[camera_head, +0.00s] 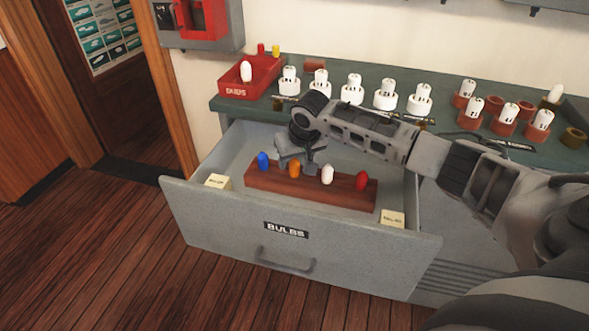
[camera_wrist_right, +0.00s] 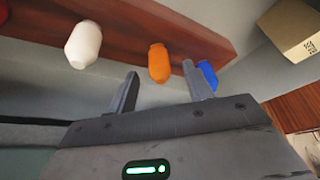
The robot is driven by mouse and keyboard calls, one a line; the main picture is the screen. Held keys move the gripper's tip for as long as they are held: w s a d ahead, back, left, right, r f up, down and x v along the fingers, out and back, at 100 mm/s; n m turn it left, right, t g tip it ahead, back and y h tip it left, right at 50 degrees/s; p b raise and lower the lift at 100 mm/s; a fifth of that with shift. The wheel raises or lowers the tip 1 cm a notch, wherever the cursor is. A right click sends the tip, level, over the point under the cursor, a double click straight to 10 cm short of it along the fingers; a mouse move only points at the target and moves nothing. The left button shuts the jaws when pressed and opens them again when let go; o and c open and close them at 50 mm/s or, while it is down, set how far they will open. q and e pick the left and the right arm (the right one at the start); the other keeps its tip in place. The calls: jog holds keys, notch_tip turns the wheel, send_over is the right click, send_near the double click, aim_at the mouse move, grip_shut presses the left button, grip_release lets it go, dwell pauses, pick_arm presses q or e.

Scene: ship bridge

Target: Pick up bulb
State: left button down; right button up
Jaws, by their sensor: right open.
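A brown wooden rack (camera_head: 253,183) in the open drawer holds a row of bulbs: blue (camera_head: 263,160), orange (camera_head: 294,168), white (camera_head: 327,174) and red (camera_head: 361,180). My right gripper (camera_head: 296,155) is over the rack, behind the orange bulb. In the right wrist view, the orange bulb (camera_wrist_right: 159,62) stands just beyond the open, empty fingers (camera_wrist_right: 160,82), in line with the gap between them. The right-hand finger overlaps the blue bulb (camera_wrist_right: 207,74) in that picture. The white bulb (camera_wrist_right: 84,44) is off to the left. My left gripper is not in view.
The drawer labelled BULBS (camera_head: 286,230) is pulled out and holds small boxes (camera_head: 217,181) (camera_head: 392,218) at its front corners. On the green counter (camera_head: 330,72) stand a red bulb tray (camera_head: 250,77) with a white bulb and several white bulbs in sockets.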

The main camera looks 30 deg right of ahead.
jog(key=shift+x, duration=1.2)
jog(key=c, duration=1)
jog(key=shift+c, duration=0.2)
